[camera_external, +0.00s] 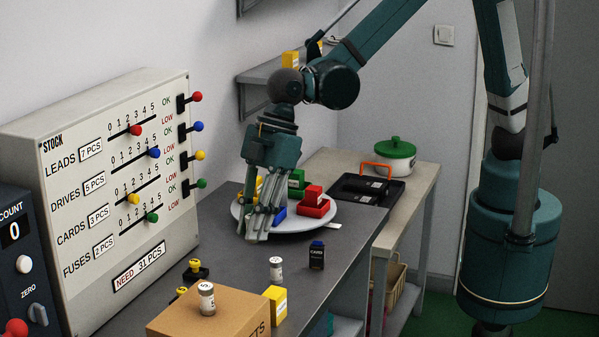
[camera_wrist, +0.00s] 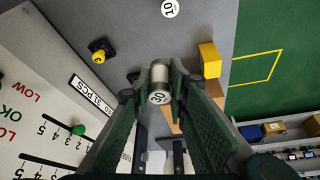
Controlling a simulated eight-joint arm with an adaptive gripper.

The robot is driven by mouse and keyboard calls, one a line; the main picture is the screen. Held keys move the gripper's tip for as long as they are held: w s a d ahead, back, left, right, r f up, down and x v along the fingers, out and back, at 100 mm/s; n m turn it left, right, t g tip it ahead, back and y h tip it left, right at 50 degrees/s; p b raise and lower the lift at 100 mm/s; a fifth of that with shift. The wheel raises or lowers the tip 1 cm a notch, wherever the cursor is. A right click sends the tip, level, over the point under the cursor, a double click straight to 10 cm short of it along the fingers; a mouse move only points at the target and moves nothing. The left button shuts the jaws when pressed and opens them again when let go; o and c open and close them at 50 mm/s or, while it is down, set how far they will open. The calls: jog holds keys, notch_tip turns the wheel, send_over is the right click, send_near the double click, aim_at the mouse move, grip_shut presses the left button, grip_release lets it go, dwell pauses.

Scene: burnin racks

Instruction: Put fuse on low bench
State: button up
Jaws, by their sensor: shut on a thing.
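My gripper (camera_external: 258,237) points down in front of the round plate on the dark workbench. In the wrist view my gripper (camera_wrist: 160,78) is shut on a fuse (camera_wrist: 159,80), a pale cylinder marked 30 on its end. The fingers hide that fuse in the external view. One other fuse (camera_external: 276,268) stands on the dark bench, and another (camera_external: 207,299) stands on a cardboard box. A white disc marked 10 (camera_wrist: 170,8) shows at the top of the wrist view. The low bench (camera_external: 322,164) is the lighter table beyond the dark bench, at back right.
A black tray (camera_external: 345,190) and green-lidded pot (camera_external: 395,157) occupy much of the low bench. A dark bottle (camera_external: 317,256), yellow box (camera_external: 275,304) and cardboard box (camera_external: 240,315) stand nearer. The stock panel (camera_external: 105,190) rises at left.

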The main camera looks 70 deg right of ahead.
notch_tip(320, 180, up, 23)
jog(key=w+d+m+t+b, duration=0.15)
jog(key=w+d, duration=0.35)
jog(key=d, duration=0.7)
jog(key=w+d+r+m+h+b, duration=0.1)
jog(key=w+d+m, duration=0.35)
jog(key=d, duration=0.75)
jog(key=w+d+t+b, duration=0.1)
jog(key=w+d, duration=0.5)
jog(key=d, duration=0.6)
jog(key=s+d+m+h+b, duration=0.15)
jog(key=s+d+m, duration=0.25)
jog(key=d, duration=1.6)
jog(key=s+d+m+h+b, duration=0.1)
jog(key=s+d+m+b, duration=0.25)
jog(key=d, duration=1.75)
jog(key=shift+t, duration=0.35)
jog(key=f, duration=4.5)
jog(key=shift+s+a+f, duration=0.15)
jog(key=shift+s+a, duration=0.05)
jog(key=shift+a, duration=0.05)
jog(key=shift+w, duration=0.1)
